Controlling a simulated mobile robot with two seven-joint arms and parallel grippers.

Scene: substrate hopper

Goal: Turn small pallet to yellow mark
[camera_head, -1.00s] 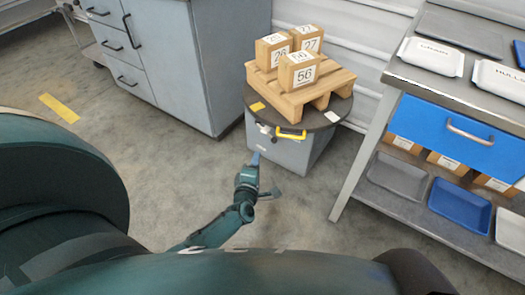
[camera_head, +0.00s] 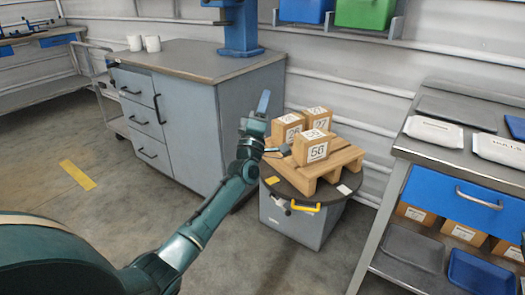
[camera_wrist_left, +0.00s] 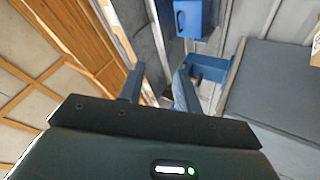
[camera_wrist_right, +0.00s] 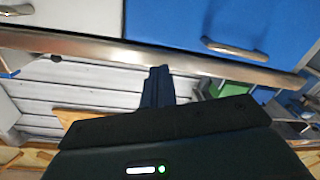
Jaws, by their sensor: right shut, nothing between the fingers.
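The small wooden pallet (camera_head: 337,161) lies on a dark round turntable (camera_head: 320,192) on top of a grey cabinet. It carries three numbered cartons, the nearest marked 56 (camera_head: 311,149). A yellow mark (camera_head: 272,180) is on the turntable's left front rim and a white mark (camera_head: 344,189) on its right front. A yellow handle (camera_head: 305,206) is at the front edge. My left gripper (camera_head: 271,127) is open and empty, left of the cartons in the picture; contact is unclear. Its parted fingers show in the left wrist view (camera_wrist_left: 158,88). My right gripper (camera_wrist_right: 157,87) is shut and empty.
A grey drawer cabinet (camera_head: 190,115) stands left of the turntable. A workbench with a blue drawer (camera_head: 450,198) and trays stands at right. Two white cups (camera_head: 143,43) are on the cabinet top. A yellow floor strip (camera_head: 77,174) lies at left on open floor.

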